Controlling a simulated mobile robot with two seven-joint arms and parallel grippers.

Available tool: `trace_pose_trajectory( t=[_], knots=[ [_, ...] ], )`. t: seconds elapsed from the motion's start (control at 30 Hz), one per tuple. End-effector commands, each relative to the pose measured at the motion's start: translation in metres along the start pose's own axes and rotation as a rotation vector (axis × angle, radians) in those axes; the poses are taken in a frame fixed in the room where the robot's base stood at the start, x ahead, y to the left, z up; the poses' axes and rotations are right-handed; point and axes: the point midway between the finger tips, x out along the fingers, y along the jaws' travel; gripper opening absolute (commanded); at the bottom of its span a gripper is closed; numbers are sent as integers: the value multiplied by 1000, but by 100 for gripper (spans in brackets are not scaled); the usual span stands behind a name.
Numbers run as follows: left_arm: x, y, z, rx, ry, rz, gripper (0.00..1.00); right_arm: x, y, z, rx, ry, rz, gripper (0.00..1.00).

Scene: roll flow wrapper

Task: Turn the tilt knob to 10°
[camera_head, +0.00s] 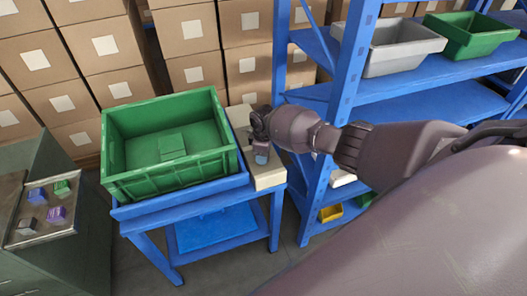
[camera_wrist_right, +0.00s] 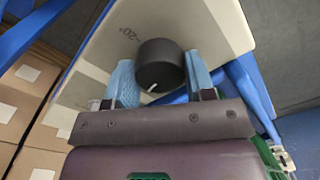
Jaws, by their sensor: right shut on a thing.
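The black round tilt knob (camera_wrist_right: 160,60) sits on a cream panel (camera_wrist_right: 85,85) in the right wrist view. A short white pointer line shows on the knob's lower edge in that view. A printed "-20°" label (camera_wrist_right: 130,33) is on the panel at the knob's upper left; no other marking is readable. My right gripper (camera_wrist_right: 162,76) has its blue finger pads on both sides of the knob and is shut on it. In the head view my right gripper (camera_head: 261,152) is at the cream box (camera_head: 270,178), and the knob is hidden there. My left gripper is not in view.
A green crate (camera_head: 170,189) stands on a blue table (camera_head: 190,208) directly left of the cream box. A blue shelf rack (camera_head: 345,85) with grey (camera_head: 400,58) and green bins (camera_head: 470,45) stands to the right. Cardboard boxes (camera_head: 105,45) are stacked behind.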

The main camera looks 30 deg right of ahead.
Motion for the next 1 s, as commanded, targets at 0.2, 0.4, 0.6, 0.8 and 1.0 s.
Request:
trace_pose_trajectory(
  t=[0.2, 0.4, 0.6, 0.8, 1.0],
  knots=[
    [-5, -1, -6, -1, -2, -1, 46, -1, -1, 0, 124, 0, -1, 26],
    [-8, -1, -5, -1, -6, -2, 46, 0, -1, 0, 188, 0, -1, 26],
    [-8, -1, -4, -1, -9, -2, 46, 0, 0, 0, 210, 1, 0, 26],
    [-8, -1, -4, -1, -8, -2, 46, 0, 0, 0, 212, 1, 0, 26],
    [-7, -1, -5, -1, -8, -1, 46, 0, 0, 0, 212, 1, 0, 55]
  ],
)
